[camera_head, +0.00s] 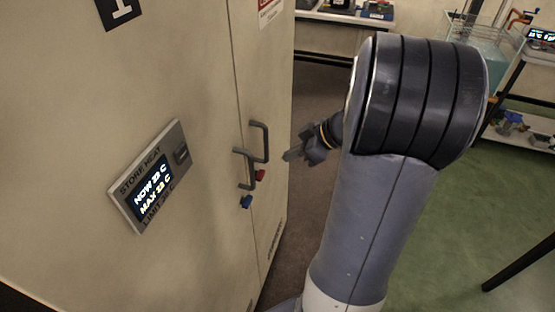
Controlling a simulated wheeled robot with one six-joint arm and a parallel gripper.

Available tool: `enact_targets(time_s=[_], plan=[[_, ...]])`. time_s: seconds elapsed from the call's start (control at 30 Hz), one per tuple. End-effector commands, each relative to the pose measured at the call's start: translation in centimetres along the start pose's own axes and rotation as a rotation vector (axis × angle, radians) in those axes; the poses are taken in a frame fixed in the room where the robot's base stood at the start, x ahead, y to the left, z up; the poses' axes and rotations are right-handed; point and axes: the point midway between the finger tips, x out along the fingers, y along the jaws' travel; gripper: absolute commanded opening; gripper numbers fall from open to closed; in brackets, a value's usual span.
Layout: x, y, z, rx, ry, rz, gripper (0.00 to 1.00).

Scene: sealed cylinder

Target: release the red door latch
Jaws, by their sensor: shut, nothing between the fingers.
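The red door latch (260,175) is a small red piece on the tall cream cabinet (205,60), just below a grey bar handle (266,142) on the narrower right-hand door. A blue latch (246,202) sits lower left, under a second grey handle (238,165) on the left-hand door. Both doors look closed. My gripper (288,156) is shut and empty, its fingers pointing left toward the handles. It appears to the right of the red latch and slightly higher, apart from it in the picture. The exact depth gap cannot be told.
A panel reading "STORE HEAT" (125,205) is on the cabinet's left door. A bench (330,18) stands at the back. A cart with shelves (525,75) stands at the right. Green floor (450,240) is open at the lower right.

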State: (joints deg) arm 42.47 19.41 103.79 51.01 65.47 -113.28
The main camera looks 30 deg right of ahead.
Motion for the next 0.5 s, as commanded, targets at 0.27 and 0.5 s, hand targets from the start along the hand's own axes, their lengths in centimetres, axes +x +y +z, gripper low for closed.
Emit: enact_targets(time_s=[0.27,0.5], plan=[[4.8,-0.2,-0.1,0.002,-0.002,-0.007,0.0],[8.3,-0.1,-0.1,0.001,-0.001,-0.003,0.0]])
